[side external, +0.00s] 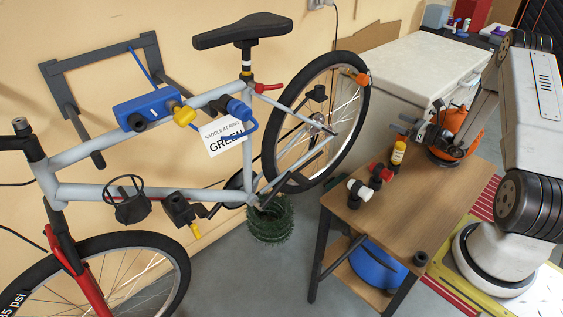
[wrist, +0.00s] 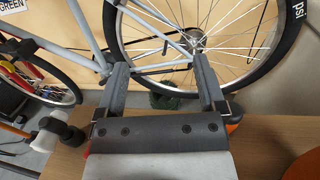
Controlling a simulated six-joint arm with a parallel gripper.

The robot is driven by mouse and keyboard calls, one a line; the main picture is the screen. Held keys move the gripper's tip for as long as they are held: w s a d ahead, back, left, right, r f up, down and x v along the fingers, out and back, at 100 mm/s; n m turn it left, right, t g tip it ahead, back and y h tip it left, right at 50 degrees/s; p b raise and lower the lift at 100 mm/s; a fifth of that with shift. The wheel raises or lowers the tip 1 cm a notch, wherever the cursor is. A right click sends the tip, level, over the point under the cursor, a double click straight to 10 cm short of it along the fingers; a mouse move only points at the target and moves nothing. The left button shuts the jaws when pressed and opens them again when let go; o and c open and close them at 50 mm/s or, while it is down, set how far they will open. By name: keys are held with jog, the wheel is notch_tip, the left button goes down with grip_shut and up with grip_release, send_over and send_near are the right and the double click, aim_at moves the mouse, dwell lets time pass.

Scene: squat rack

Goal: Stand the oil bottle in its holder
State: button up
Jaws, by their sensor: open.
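The oil bottle (side external: 398,153) is small and yellow with a pale label and a dark top. It stands upright near the back of the wooden bench in the side view. My gripper (side external: 411,130) is just beside and above it, partly hidden by the arm; I cannot tell whether they touch. In the wrist view my gripper (wrist: 158,70) is open, with nothing between its fingers, and the bottle does not show. A small black cup (side external: 420,258) on the bench's front right corner looks like the holder, and it appears empty.
A red-and-black piece (side external: 380,174) and a white-and-black piece (side external: 359,189) lie on the bench (side external: 400,215) left of the bottle. A bicycle (side external: 150,190) hangs on a wall rack at left. A pale cabinet (side external: 400,75) stands behind. The bench's front middle is clear.

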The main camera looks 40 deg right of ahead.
jog(key=w+a+f+n+g+y, duration=0.2)
jog(key=w+a+n+y, duration=0.1)
jog(key=w+a, duration=0.6)
jog(key=w+a+f+n+g+y, duration=0.2)
jog(key=w+a+y, duration=0.4)
jog(key=w+a, duration=0.4)
jog(key=shift+w+a+f+n, duration=0.15)
jog(key=shift+a+f+n, duration=0.55)
jog(key=shift+a, duration=1.85)
jog(key=shift+r, duration=0.2)
jog(key=s+a+r+n+g+h, duration=0.2)
jog(key=s+a+r+n+g, duration=0.4)
jog(key=s+a+n+g, duration=0.6)
jog(key=s+r+n+h, duration=0.3)
jog(key=s+n+h, duration=0.1)
jog(key=s+n, duration=0.4)
jog(key=s+r+n+t+h, duration=0.1)
jog(key=s+r+n+h, duration=0.3)
jog(key=s+n, duration=0.4)
jog(key=shift+d+r+h, duration=0.15)
jog(key=shift+d+h, duration=0.25)
jog(key=shift+h, duration=0.3)
